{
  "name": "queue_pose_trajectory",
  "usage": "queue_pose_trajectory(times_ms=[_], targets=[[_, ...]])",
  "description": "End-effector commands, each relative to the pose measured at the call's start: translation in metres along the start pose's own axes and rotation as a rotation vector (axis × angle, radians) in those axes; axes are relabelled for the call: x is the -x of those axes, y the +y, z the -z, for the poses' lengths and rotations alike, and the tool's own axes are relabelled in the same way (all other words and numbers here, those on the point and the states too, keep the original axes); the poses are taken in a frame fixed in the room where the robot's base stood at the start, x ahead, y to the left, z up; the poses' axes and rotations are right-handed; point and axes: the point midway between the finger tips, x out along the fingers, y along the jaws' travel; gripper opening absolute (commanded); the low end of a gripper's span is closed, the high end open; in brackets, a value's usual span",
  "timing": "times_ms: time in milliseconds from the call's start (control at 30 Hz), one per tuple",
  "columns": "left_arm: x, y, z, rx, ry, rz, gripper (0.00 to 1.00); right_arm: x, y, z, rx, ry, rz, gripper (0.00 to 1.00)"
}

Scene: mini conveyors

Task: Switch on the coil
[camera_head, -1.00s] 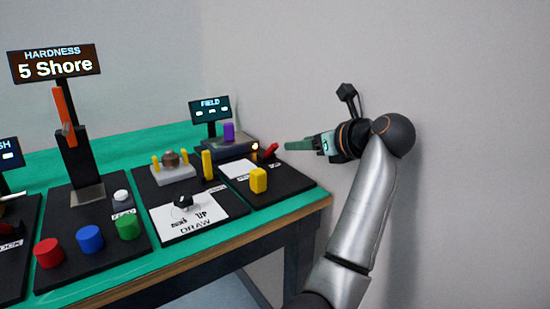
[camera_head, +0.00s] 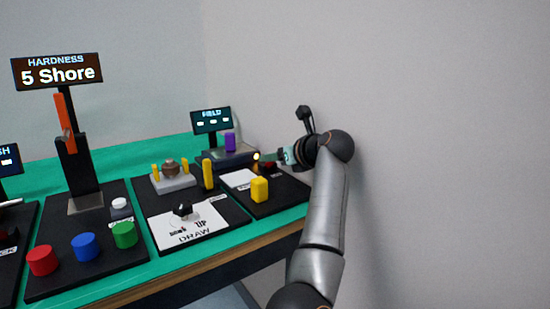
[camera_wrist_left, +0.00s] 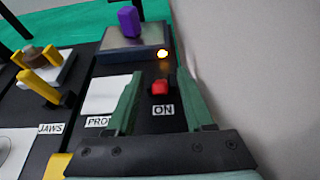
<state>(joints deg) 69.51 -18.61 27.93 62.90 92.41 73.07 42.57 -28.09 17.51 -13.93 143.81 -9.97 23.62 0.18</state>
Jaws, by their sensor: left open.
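The red switch (camera_wrist_left: 160,88) stands beside an ON label (camera_wrist_left: 163,110) in the left wrist view. In the head view it is mostly hidden by the fingers. Behind it is a dark grey block (camera_wrist_left: 134,50) bearing a purple piece (camera_wrist_left: 129,20), and a small glowing lamp (camera_wrist_left: 162,54) shows at its front corner. My left gripper (camera_wrist_left: 160,78) is open, one green finger on each side of the switch, with no clear contact. In the head view my left gripper (camera_head: 268,157) is at the panel's far right. My right gripper is not in view.
A plain wall (camera_head: 430,150) rises close to the right of my gripper. A FIELD display (camera_head: 211,121) stands behind the block. A yellow block (camera_head: 260,190) stands on the panel's near side.

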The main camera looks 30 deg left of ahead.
Motion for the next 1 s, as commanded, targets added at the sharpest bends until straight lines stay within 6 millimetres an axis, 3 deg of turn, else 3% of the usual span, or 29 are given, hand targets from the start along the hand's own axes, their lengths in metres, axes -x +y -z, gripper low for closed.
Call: queue_pose_trajectory(times_ms=[233, 700, 1000], targets=[[-0.0003, 0.0, -0.0004, 0.001, 0.0, 0.0, 0.5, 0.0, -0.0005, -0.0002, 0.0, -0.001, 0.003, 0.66], [-0.0001, 0.0001, -0.0002, 0.0, 0.0, 0.0, 0.0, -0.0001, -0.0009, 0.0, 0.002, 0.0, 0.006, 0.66], [0.0, 0.0001, 0.0, 0.0, 0.0, 0.0, 0.0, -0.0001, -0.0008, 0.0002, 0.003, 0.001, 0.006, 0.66]])
